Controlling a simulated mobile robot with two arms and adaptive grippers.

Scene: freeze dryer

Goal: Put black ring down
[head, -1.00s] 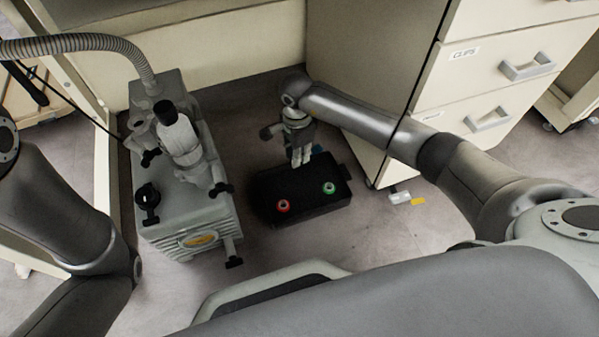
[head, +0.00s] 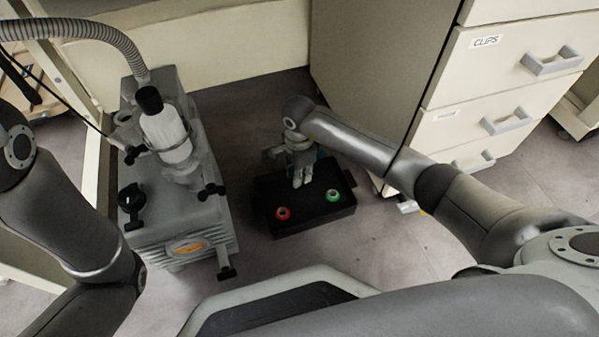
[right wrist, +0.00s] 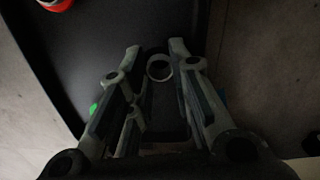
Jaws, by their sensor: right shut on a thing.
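A black tray (head: 318,217) lies on the floor between the pump and the cabinet. A red ring (head: 283,213) sits on its left part and a green ring (head: 333,195) on its right part. My right gripper (head: 302,184) points down over the tray's far middle part. In the right wrist view its fingers (right wrist: 160,52) are shut on a small dark ring, the black ring (right wrist: 159,68), above the dark tray surface. I cannot tell if the ring touches the tray. In the head view the ring is hidden. My left gripper is out of view.
A grey vacuum pump (head: 180,235) with a ribbed hose (head: 80,28) and black clamps stands left of the tray. A cream drawer cabinet (head: 385,70) stands at the right, close to my right arm. Bare floor lies in front of the tray.

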